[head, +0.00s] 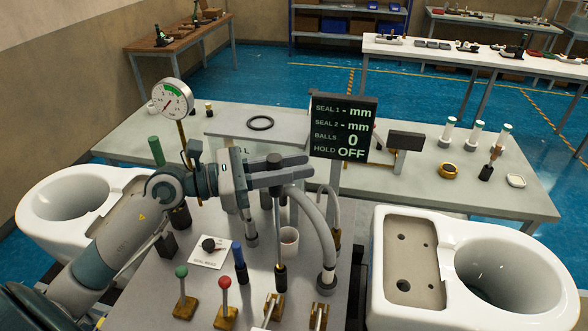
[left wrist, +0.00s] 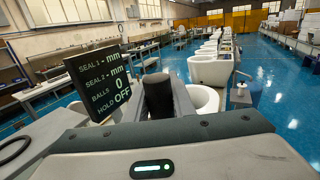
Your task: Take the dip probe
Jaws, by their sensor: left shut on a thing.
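My left gripper (head: 278,172) reaches in from the left over the middle of the grey workbench. Its fingers are shut on the dark upright handle of the dip probe (head: 274,160). The handle also shows as a black cylinder at the fingers in the left wrist view (left wrist: 158,96). Below the fingers a thin rod runs down toward a dark fitting (head: 281,274) on the bench; I cannot tell whether the rod's lower end is seated there. My right gripper is in neither view.
A curved grey hose (head: 322,235) stands close right of the rod, with a cup (head: 289,243) beside it. White toilets stand left (head: 70,200) and right (head: 510,270). A display (head: 342,127) and a gauge (head: 172,98) rise behind. Red (head: 225,284) and green (head: 181,272) knobbed levers stand in front.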

